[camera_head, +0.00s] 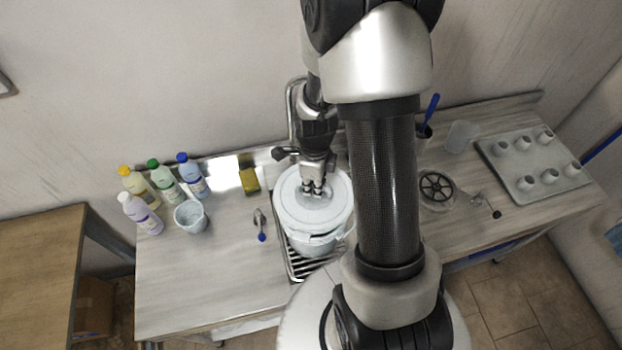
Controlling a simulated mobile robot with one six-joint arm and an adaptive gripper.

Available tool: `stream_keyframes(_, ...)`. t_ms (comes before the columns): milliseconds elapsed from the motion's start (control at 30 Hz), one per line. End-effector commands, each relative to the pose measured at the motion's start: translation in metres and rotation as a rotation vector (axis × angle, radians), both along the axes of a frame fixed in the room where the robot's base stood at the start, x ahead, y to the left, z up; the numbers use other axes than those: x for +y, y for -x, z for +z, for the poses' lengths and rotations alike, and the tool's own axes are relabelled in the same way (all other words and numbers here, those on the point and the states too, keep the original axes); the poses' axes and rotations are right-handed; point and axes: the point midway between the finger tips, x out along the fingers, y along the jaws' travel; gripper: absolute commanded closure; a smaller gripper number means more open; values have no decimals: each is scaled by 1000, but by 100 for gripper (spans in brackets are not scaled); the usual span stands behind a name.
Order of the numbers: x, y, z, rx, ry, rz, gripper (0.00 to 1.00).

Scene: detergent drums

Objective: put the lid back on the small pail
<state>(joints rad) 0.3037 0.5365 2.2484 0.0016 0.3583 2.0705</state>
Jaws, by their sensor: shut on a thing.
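A white pail (312,243) stands at the sink area in the middle of the counter, partly over a dark rack. A round, pale lid (296,214) is over the pail's top. I cannot tell whether it is seated on the rim or held just above it. My gripper (317,192) points down at the middle of the lid and is shut on it, at what looks like its central grip. The far side of the pail is hidden under the lid, and my arm passes close on the right.
Several bottles (140,213) and a speckled cup (191,216) stand on the left. A spoon (261,224) and a yellow sponge (249,178) lie nearer the pail. On the right are a black wheel-like part (436,187) and a tray with cups (536,179). The counter's front left is clear.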

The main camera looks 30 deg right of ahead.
Motion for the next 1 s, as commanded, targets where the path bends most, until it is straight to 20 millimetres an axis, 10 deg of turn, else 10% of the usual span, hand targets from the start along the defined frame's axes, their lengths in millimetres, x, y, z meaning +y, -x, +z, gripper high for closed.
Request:
stream_keyframes(500, 0, 0, -50, -1, 1, 0, 100)
stream_keyframes(1000, 0, -1, -56, -1, 0, 0, 100)
